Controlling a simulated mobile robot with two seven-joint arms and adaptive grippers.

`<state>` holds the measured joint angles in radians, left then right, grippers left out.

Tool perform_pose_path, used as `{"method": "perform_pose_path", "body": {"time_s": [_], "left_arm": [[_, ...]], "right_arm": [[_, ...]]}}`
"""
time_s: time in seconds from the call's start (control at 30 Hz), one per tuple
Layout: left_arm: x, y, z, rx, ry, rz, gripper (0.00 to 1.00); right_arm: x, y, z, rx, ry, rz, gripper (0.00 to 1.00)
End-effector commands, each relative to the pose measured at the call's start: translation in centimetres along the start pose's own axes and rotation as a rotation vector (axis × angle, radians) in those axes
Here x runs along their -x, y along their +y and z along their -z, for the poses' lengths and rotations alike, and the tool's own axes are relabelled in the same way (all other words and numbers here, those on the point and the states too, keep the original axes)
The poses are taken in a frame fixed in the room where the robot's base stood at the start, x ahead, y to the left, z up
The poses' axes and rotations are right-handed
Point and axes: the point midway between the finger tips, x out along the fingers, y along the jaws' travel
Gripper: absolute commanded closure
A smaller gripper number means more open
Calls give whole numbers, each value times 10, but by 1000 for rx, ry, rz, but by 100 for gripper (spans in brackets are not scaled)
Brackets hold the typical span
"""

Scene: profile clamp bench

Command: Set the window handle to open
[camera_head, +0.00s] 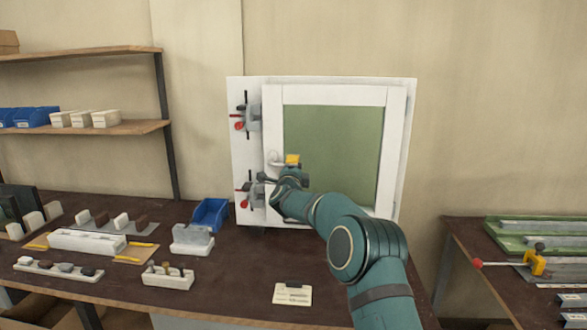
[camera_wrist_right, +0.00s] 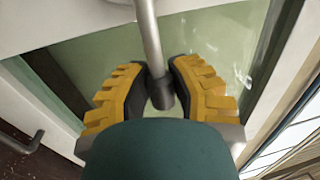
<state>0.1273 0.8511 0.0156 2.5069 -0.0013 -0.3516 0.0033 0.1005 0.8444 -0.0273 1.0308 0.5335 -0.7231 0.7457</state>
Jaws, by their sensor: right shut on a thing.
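The white window (camera_head: 396,140) with a green pane stands upright at the back of the bench; its sash looks closed in its frame. The window handle (camera_head: 273,157) sits on the left stile of the sash. Its lever appears to point right, towards my right gripper (camera_head: 291,161), which partly hides it. In the right wrist view the grey handle lever (camera_wrist_right: 149,38) runs down between the yellow-backed fingers of my right gripper (camera_wrist_right: 160,85), which is shut on it near its free end. My left gripper is out of view.
Two red-tipped clamps (camera_head: 252,117) (camera_head: 250,194) sit on the left side of the window frame. A blue bin (camera_head: 210,214) and several small part holders stand on the bench at left. A white plate (camera_head: 292,294) lies near the front. A side bench (camera_head: 470,250) is at right.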

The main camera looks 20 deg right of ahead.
Motion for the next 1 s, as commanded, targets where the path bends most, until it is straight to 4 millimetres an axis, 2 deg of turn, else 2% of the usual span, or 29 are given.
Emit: {"method": "perform_pose_path", "body": {"time_s": [0.4,0.43,0.5,0.53,0.87,1.0], "left_arm": [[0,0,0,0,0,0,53],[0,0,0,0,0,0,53],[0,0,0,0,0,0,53],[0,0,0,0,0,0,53],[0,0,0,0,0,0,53],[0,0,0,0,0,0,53]], "right_arm": [[0,0,-1,7,-3,-1,100],[0,0,-1,7,-3,-1,74],[0,0,-1,7,-3,-1,50],[0,0,-1,7,-3,-1,45],[1,0,0,6,-2,-1,45],[7,-1,0,5,-2,-2,45]]}}
